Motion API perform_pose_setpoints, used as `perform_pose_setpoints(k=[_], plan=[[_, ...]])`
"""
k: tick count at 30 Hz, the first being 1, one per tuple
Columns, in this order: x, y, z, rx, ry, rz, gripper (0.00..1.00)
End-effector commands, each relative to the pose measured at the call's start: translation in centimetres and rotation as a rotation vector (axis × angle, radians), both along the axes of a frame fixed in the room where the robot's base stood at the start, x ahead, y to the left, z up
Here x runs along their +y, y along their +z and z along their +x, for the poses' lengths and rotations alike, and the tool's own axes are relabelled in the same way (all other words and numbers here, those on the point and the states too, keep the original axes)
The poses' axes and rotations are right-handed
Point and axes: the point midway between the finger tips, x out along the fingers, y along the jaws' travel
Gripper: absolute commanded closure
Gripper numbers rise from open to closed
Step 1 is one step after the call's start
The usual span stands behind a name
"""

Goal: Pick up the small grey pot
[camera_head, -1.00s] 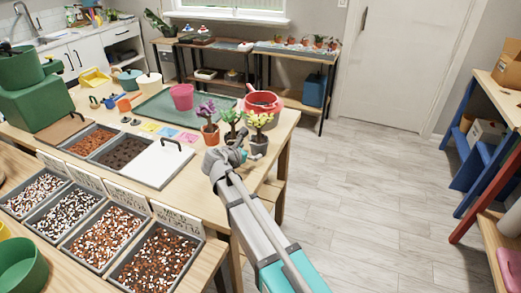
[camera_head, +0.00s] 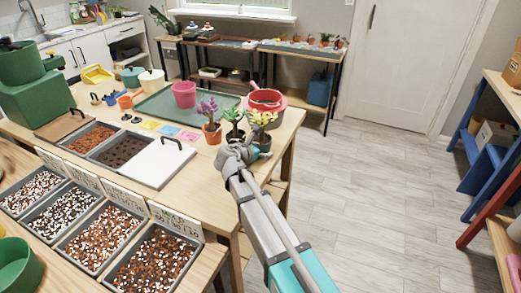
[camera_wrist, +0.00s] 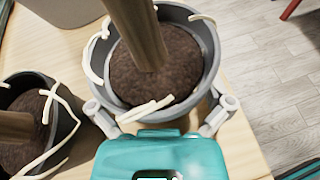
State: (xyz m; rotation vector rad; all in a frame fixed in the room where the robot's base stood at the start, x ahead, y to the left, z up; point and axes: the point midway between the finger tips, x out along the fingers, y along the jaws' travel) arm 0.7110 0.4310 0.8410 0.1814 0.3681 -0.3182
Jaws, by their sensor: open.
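The small grey pot (camera_head: 264,145) holds a yellow-leaved plant at the front right corner of the wooden table. In the wrist view the grey pot (camera_wrist: 210,50) fills the upper middle, with dark soil, a brown stem and pale curled strands at its rim. My gripper (camera_wrist: 159,104) is open, with one finger at each side of the pot's near edge. I cannot tell whether the fingers touch it. In the head view my gripper (camera_head: 242,152) partly hides the pots.
A dark pot (camera_wrist: 68,128) with its own stem stands close to the left finger. An orange pot (camera_head: 212,135) with a purple plant stands further left. A red pot (camera_head: 267,100) is behind. The table's edge and open floor (camera_head: 350,190) lie to the right.

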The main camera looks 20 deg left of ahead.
Motion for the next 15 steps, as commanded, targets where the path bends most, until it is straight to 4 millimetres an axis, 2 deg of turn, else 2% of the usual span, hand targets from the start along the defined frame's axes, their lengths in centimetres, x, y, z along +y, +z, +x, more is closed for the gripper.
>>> perform_pose_setpoints(k=[3,9,10,15], plan=[[0.04,0.00,-0.02,0.000,0.000,0.000,0.00],[0.07,0.00,-0.05,0.000,0.001,0.000,0.37],[0.08,-0.01,-0.05,0.000,0.001,0.000,0.40],[0.12,0.01,-0.06,0.000,0.001,-0.001,0.41]])
